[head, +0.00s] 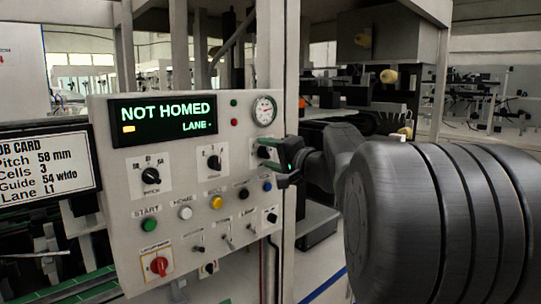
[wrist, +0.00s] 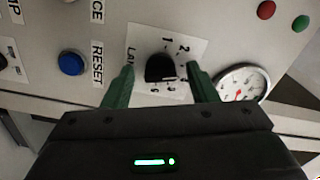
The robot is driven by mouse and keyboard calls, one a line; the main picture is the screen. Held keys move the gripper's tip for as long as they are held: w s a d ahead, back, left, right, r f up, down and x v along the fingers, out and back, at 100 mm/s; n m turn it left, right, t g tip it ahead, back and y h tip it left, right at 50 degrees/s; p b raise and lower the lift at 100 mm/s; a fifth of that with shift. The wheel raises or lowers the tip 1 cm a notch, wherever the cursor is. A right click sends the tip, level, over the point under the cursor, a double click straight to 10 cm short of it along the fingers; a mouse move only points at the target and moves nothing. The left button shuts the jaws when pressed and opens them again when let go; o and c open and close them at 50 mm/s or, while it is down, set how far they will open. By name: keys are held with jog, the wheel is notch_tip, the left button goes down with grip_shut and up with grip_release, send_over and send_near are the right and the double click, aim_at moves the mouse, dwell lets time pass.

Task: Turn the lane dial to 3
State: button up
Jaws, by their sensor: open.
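The lane dial (wrist: 160,67) is a black knob on a white label plate, seen in the wrist view. Small numbers ring it, with 1 and 2 legible at its upper side; its pointer direction is hard to make out. My gripper (wrist: 161,78) is open, with one green finger on each side of the knob; I cannot tell whether they touch it. In the head view my gripper (head: 268,153) is at the panel's right side and hides the dial. The display (head: 163,120) reads NOT HOMED, with LANE and a dash.
A pressure gauge (head: 264,111) sits just above my gripper, and the blue RESET button (head: 267,186) just below. The grey panel (head: 120,200) carries other knobs, buttons and a red rotary switch (head: 159,266). The job card (head: 48,165) reads Lane L1.

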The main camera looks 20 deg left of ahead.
jog(key=shift+d, duration=0.1)
jog(key=b+v, duration=0.1)
jog(key=v, duration=1.2)
jog(key=shift+d+b, duration=0.25)
jog(key=shift+b, duration=0.15)
jog(key=shift+a, duration=0.1)
jog(key=p+x, duration=0.1)
jog(key=x, duration=1.2)
jog(key=shift+a+p, duration=0.3)
jog(key=shift+p, duration=0.1)
jog(key=shift+d, duration=0.15)
